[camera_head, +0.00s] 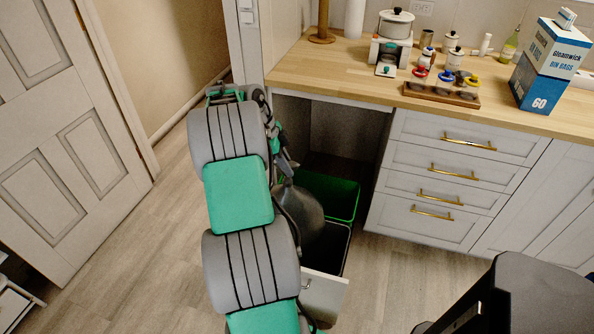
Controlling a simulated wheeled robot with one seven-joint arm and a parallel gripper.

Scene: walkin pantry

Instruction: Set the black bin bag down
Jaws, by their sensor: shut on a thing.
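The black bin bag (306,209) shows as a dark, rounded, bulging shape right of my arm. Its top narrows up to my gripper (286,181), which is shut on it. My arm links hide part of the gripper and the bag's left side. The bag overlaps the near, dark bin (335,252) of a pull-out bin drawer in the picture. I cannot tell whether its bottom is inside that bin or above it.
A green-rimmed bin (332,193) sits behind the near bin, under the wooden worktop (350,53). The drawer front (325,295) is pulled out. A closed drawer unit (440,180) stands right of it. A blue-and-white bin-bag box (547,68) stands on the worktop. Floor (395,275) is clear right of the drawer.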

